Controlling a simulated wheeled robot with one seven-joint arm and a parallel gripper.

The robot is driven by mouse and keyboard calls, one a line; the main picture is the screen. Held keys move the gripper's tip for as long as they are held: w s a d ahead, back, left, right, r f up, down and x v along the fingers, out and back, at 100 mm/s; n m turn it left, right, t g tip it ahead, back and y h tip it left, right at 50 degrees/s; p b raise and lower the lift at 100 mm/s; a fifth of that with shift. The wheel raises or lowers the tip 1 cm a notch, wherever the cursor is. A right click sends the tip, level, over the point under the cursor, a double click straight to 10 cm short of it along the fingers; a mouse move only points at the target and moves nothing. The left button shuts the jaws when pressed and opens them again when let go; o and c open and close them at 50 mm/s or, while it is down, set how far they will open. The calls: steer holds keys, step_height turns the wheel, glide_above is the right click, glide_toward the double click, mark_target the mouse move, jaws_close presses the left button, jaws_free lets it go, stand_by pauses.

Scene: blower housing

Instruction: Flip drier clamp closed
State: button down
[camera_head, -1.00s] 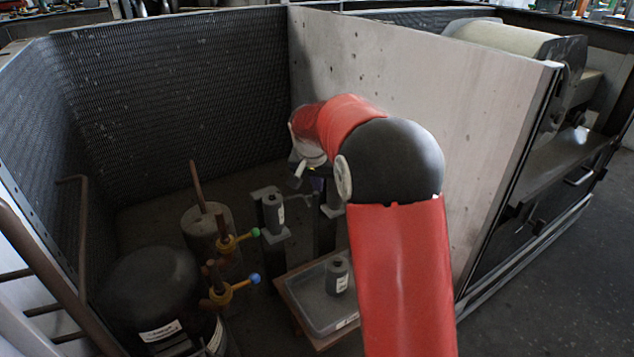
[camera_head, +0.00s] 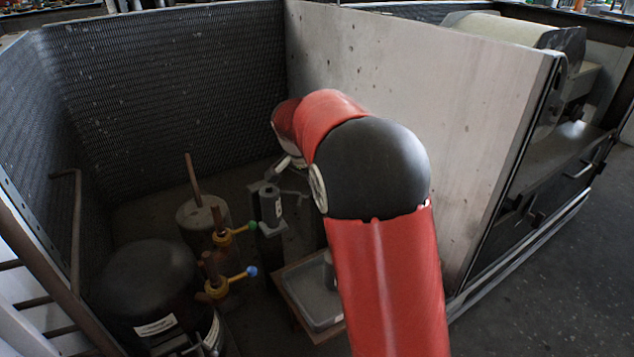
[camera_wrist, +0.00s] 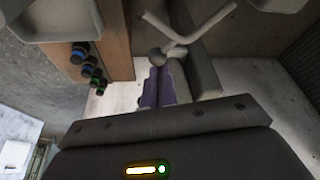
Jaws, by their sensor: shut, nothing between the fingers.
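The clamp appears in the wrist view as a pale forked lever (camera_wrist: 188,36) with a round knob at its lower left end, beside a grey block. My gripper (camera_wrist: 158,88) shows there with its purple-tinted fingers together and empty. Its tips are close to the knob; I cannot tell whether they touch. In the head view a grey cylinder (camera_head: 271,203) stands upright on a bracket, and thin grey clamp parts (camera_head: 290,192) show just right of it. My red and black arm reaches in above them and hides most of my gripper and the clamp there.
Valves with a green knob (camera_head: 255,226) and a blue knob (camera_head: 251,271) stand to the left, near a black tank (camera_head: 147,288). A pale panel (camera_head: 410,90) rises close on the right.

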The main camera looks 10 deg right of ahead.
steer(key=s+a+m+g+p, duration=0.1)
steer(key=s+a+m+g, duration=0.1)
steer(key=s+a+m, duration=0.2)
steer(key=m, duration=0.3)
steer(key=shift+s+m+g+h, duration=0.3)
steer(key=shift+s+m, duration=0.05)
steer(key=shift+m, duration=0.05)
steer(key=shift+s+d+b, duration=0.15)
steer(key=shift+s+b, duration=0.25)
steer(key=shift+s, duration=0.35)
steer(key=shift+r, duration=0.1)
